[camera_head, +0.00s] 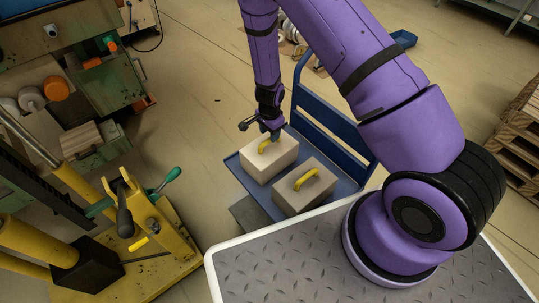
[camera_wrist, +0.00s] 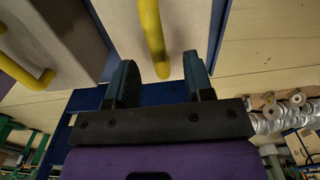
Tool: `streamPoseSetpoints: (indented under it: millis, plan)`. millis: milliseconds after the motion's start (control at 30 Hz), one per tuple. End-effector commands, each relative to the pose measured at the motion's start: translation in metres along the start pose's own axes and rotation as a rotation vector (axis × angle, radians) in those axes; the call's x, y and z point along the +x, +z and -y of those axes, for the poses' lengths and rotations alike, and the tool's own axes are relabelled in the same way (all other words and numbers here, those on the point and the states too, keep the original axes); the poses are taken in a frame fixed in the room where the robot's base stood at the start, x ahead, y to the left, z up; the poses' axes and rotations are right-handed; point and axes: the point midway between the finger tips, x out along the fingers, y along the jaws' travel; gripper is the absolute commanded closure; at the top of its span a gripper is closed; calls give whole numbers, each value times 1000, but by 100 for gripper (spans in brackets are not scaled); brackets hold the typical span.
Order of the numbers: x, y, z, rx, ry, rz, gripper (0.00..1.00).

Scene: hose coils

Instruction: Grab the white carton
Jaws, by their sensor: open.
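The white carton (camera_head: 262,165) sits on a blue cart, with a yellow handle (camera_head: 267,144) on its top. My gripper (camera_head: 274,134) is right above the carton, at the far end of that handle. In the wrist view my gripper (camera_wrist: 162,73) is open, and the yellow handle (camera_wrist: 152,30) reaches in between its two fingers. The pale carton face (camera_wrist: 190,22) fills the top middle of that view. I cannot tell whether a finger touches the handle.
A greyer carton (camera_head: 297,200) with its own yellow handle stands close beside the white one on the blue cart (camera_head: 234,163). A grey tread-plate surface (camera_head: 290,262) lies in front. Yellow machinery (camera_head: 163,235) stands at left, wooden pallets (camera_head: 520,130) at right.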

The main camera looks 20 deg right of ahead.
Motion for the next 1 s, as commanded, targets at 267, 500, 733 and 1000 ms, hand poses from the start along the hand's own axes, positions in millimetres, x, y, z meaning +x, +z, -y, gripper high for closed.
streamPoseSetpoints:
  millis: [267,500,733,1000]
  plan:
    - [38,3,-2,2,2,1,52]
    - [43,3,-2,0,1,0,52]
    - [43,3,-2,0,1,0,85]
    - [43,3,-2,0,1,0,100]
